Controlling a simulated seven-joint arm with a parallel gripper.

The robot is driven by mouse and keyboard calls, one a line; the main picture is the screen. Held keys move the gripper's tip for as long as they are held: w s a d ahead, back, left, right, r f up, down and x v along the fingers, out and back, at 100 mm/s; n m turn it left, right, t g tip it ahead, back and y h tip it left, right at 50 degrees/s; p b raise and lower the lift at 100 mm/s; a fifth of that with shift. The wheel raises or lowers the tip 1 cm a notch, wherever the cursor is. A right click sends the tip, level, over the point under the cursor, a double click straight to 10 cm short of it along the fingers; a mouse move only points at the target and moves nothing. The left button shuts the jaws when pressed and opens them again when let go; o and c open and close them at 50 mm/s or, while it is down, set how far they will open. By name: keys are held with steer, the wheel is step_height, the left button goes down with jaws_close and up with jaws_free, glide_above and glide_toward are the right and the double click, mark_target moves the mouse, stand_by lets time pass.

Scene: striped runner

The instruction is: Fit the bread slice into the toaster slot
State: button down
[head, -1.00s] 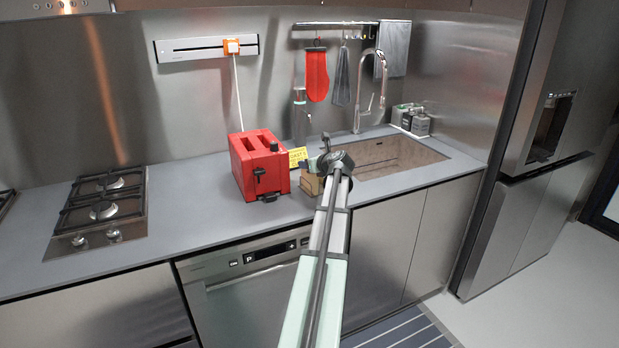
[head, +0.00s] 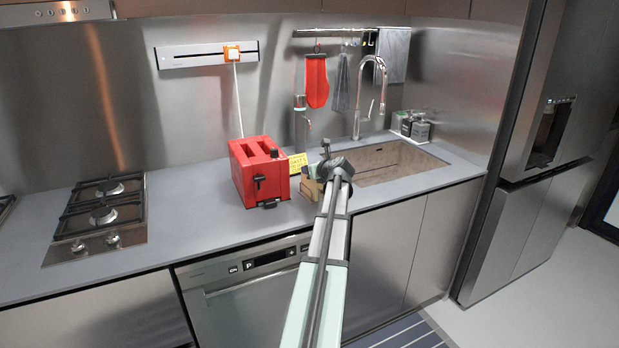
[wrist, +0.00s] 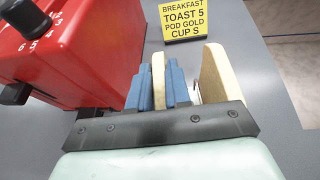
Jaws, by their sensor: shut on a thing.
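The red toaster (head: 247,182) stands on the counter, its two dark slots facing up; it also shows at the left of the wrist view (wrist: 75,55), where its slots are out of sight. My gripper (wrist: 158,88) is shut, its blue fingers on either side of a pale bread slice (wrist: 158,70). The held slice stands upright, to the right of the toaster and apart from it. A second pale slice (wrist: 213,75) stands just right of my fingers, with a thin white piece between. In the head view my wrist mostly hides my fingers, and I cannot tell the slices apart.
A yellow sign (head: 297,163) with black writing stands behind the slices; it also shows in the wrist view (wrist: 195,20). The sink (head: 385,165) is to the right, the gas hob (head: 105,213) to the left. The counter (head: 190,205) between hob and toaster is clear.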

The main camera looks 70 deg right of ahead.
step_height(320, 180, up, 17)
steer(key=w+a+r+m+g+h, duration=0.1)
steer(key=w+a, duration=0.2)
steer(key=w, duration=2)
steer(key=shift+a+f, duration=0.1)
steer(key=shift+f, duration=4.8)
steer(key=shift+f, duration=0.15)
steer(key=c, duration=1.2)
jaws_free()
steer(key=shift+o, duration=0.6)
steer(key=v, duration=1.2)
steer(key=shift+w+a, duration=0.1)
